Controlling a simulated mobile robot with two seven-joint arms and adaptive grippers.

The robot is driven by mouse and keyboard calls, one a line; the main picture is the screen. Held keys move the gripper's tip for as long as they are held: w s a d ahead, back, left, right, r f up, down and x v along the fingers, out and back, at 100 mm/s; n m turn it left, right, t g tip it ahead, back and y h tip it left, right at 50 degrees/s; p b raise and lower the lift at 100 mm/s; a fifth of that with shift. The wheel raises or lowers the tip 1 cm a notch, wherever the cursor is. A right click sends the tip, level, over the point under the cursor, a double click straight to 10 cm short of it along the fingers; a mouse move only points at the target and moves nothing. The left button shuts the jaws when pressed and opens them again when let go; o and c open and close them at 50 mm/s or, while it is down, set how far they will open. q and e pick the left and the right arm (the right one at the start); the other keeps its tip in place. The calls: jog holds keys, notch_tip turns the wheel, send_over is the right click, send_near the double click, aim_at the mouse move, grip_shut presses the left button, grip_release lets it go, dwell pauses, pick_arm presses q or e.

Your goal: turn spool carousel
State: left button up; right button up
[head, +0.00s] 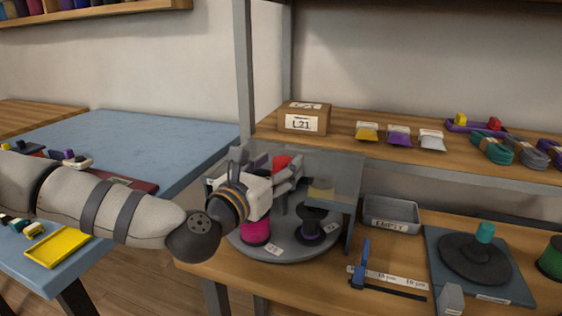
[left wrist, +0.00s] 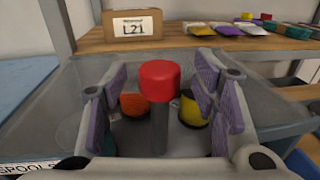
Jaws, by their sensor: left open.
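The spool carousel (head: 280,250) is a round grey turntable on the wooden bench, under a clear cover. A pink spool (head: 256,233) and a dark spool (head: 312,230) stand on it. Its red knob (head: 282,161) is partly hidden behind my gripper. The left wrist view shows the red knob (left wrist: 159,80) upright on a grey post, with an orange spool (left wrist: 133,104) and a yellow spool (left wrist: 190,112) behind. My left gripper (head: 288,172) is open at the knob; its purple-padded fingers stand either side of it, with gaps. My right gripper is not in view.
The clear cover (head: 335,168) and a shelf post (head: 243,75) are close to my left gripper. A box labelled L21 (head: 303,119) sits on the shelf. An empty grey tray (head: 391,213) and a blue clamp-like tool (head: 362,268) lie to the right.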

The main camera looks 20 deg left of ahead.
pick_arm(q)
jog(key=shift+w+d, duration=0.2)
jog(key=shift+w, duration=0.95)
grip_shut()
